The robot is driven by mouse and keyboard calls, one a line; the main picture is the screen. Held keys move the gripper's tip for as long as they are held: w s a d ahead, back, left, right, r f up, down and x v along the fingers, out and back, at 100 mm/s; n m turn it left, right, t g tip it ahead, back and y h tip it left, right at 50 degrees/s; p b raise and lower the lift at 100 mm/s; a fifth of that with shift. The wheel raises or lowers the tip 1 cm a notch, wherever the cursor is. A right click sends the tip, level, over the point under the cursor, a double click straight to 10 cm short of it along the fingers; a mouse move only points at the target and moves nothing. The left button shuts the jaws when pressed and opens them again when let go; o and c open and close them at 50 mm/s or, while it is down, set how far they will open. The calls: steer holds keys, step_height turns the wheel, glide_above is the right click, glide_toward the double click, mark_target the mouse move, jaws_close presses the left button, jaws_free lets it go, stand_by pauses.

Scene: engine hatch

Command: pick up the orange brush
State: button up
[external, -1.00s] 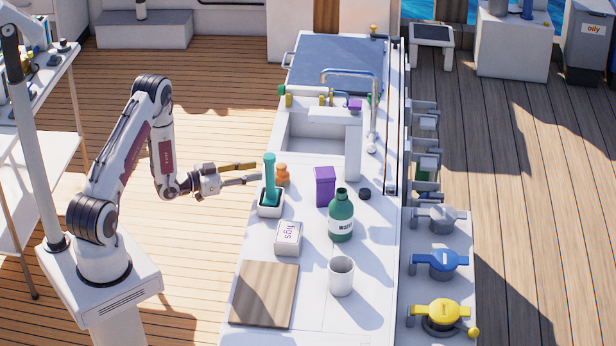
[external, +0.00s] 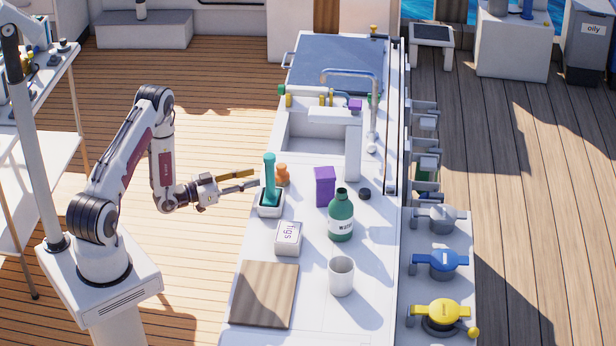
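A small orange object with a rounded top (external: 282,174), which looks like the orange brush, stands on the white counter (external: 300,205). It is just behind and right of a teal-handled brush (external: 269,175) in a white holder (external: 271,208), which stands close to it. My gripper (external: 256,178) points right at the counter's left edge, left of the teal handle and the orange object. Its two fingers are apart, with nothing seen between them. From this angle I cannot tell its exact height or distance from the orange object.
Nearby on the counter stand a purple box (external: 325,186), a green bottle (external: 341,217), a white box marked figs (external: 288,238), a white cup (external: 341,276) and a wooden board (external: 264,294). The sink (external: 310,146) with its faucet lies behind.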

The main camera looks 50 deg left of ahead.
mark_target(282, 170)
steer(key=shift+x, duration=2.55)
steer(key=shift+w, duration=0.1)
steer(key=shift+x, duration=2.9)
jaws_close()
